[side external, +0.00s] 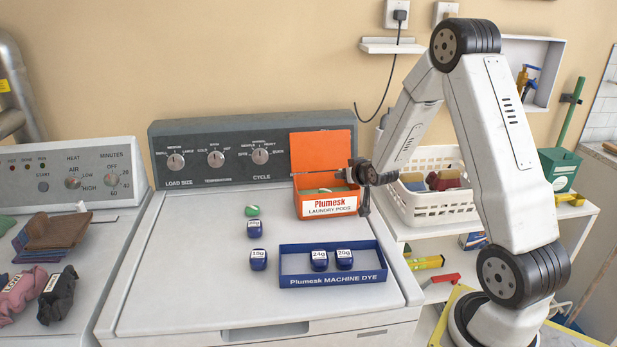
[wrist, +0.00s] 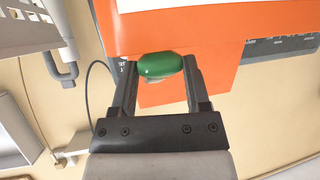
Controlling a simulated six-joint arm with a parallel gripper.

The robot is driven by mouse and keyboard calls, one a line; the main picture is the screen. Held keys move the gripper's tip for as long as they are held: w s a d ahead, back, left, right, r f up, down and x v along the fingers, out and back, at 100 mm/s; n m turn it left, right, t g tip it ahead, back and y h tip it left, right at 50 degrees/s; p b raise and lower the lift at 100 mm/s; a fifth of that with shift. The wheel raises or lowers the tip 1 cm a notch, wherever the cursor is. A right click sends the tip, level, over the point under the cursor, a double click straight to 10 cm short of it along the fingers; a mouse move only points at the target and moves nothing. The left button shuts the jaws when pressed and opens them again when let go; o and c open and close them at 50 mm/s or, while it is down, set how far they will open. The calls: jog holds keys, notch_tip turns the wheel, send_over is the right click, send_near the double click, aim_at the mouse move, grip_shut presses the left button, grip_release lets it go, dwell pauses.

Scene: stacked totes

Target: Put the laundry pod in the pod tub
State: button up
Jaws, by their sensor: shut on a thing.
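The pod tub (side external: 327,206) is an orange box labelled "Plumesk LAUNDRY PODS" at the back right of the washer top. Its orange lid (side external: 321,150) stands open, and something green and pale shows inside. My gripper (side external: 362,188) is at the tub's right edge. In the wrist view my gripper (wrist: 160,76) is shut on a green laundry pod (wrist: 160,64), held between the fingertips with orange surfaces behind it. The held pod cannot be made out in the side view. Another green pod (side external: 252,210) lies on the washer top left of the tub.
A blue "Plumesk MACHINE DYE" tray (side external: 334,280) holds two dark blue pots in front of the tub. Two more blue pots (side external: 255,228) (side external: 258,259) stand left of it. A white basket (side external: 430,200) is to the right. The washer top's left side is clear.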

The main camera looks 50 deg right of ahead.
jog(key=shift+f, duration=0.35)
jog(key=o, duration=1.2)
jog(key=shift+o, duration=0.2)
jog(key=shift+r, duration=0.1)
jog(key=shift+r, duration=0.65)
jog(key=v, duration=1.1)
jog(key=shift+s+a, duration=0.25)
jog(key=shift+s, duration=0.15)
jog(key=shift+a, duration=0.1)
